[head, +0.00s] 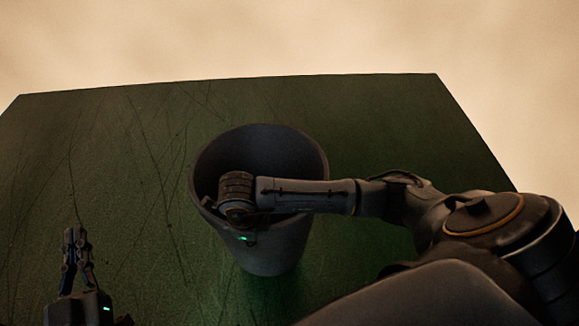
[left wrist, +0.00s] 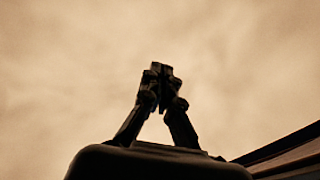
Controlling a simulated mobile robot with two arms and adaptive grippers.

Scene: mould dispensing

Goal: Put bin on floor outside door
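A grey, tapered round bin (head: 285,232) stands out against a dark green surface in the middle of the head view, its open mouth facing up toward me. Whether its base touches the surface is not clear. My right arm reaches in from the right across the bin's mouth. My right gripper (head: 238,219) is at the bin's near left rim; its fingers are hidden, so its hold cannot be seen. My left gripper (head: 76,236) is to the left, away from the bin. Its fingertips meet and hold nothing, as the left wrist view (left wrist: 161,78) also shows. No door is visible.
The dark green surface (head: 400,130) has thin dark scratches and a straight far edge. Beyond it is a pale, mottled beige expanse (head: 250,35). The surface around the bin is bare. A dark edge (left wrist: 285,150) shows at the lower right of the left wrist view.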

